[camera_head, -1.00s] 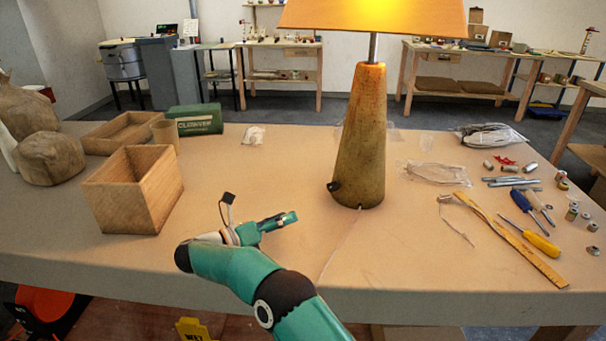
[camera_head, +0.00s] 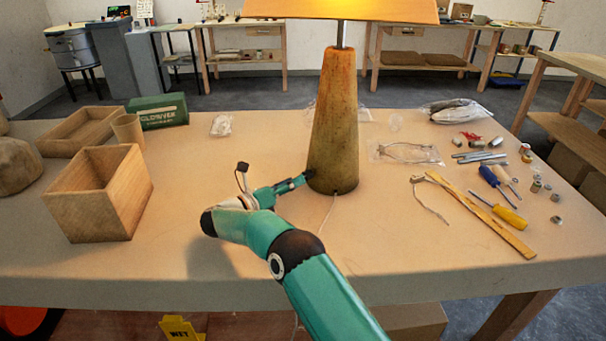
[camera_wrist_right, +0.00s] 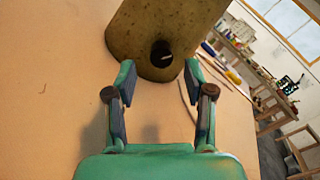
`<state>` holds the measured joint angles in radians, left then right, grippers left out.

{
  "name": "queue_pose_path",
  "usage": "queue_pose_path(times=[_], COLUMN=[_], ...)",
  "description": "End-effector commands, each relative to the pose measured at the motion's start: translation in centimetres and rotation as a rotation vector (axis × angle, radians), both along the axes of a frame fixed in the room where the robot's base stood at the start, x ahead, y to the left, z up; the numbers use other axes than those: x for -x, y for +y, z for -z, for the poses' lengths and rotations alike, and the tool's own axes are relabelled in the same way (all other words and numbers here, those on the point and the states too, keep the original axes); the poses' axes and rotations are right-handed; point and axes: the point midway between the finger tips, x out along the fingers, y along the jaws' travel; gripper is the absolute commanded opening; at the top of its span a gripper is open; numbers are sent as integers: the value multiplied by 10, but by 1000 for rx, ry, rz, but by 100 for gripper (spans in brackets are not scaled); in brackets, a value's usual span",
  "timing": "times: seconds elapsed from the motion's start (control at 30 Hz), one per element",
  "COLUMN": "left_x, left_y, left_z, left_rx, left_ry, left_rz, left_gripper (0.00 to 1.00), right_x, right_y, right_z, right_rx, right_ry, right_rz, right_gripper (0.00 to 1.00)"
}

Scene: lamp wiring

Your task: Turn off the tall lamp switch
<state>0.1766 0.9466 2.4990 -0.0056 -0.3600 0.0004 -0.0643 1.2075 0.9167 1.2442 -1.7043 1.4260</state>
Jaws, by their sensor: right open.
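The tall lamp (camera_head: 334,130) stands upright on the table, with a mottled tapered base and a glowing orange shade (camera_head: 340,8). In the right wrist view the lamp base (camera_wrist_right: 190,22) is straight ahead. Its round dark switch (camera_wrist_right: 161,54) with a small pale lever sits low on that side, between and just beyond my fingertips. My right gripper (camera_head: 306,179) is at the lower left side of the base in the head view, where it hides the switch. In the wrist view the right gripper (camera_wrist_right: 160,72) is open and empty. My left gripper is not in view.
A wooden box (camera_head: 98,196), a cup (camera_head: 128,129) and a green box (camera_head: 158,110) stand to the left. Screwdrivers (camera_head: 497,210), a wooden strip (camera_head: 482,217) and bagged parts (camera_head: 405,152) lie to the right. A pale cord (camera_head: 328,212) runs from the lamp towards the front edge.

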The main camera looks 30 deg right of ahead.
Motion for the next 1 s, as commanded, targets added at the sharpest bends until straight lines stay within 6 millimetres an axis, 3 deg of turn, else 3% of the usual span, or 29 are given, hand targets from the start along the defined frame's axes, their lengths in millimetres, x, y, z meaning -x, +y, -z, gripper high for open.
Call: queue_pose_path(times=[0.1, 0.3, 0.67, 1.0], left_x=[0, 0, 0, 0], left_y=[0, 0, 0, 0], left_z=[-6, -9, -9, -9], left_rx=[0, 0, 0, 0], left_ry=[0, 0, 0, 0], left_rz=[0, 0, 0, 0], left_gripper=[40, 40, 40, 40], right_x=[-2, -4, -5, -5], right_y=[-21, -39, -43, -42], right_z=[-1, 0, 0, 0], right_rx=[1, 0, 0, 0], right_ry=[1, 0, 1, 1], right_rz=[2, 1, -1, -1], right_gripper=[53, 53, 53, 0])
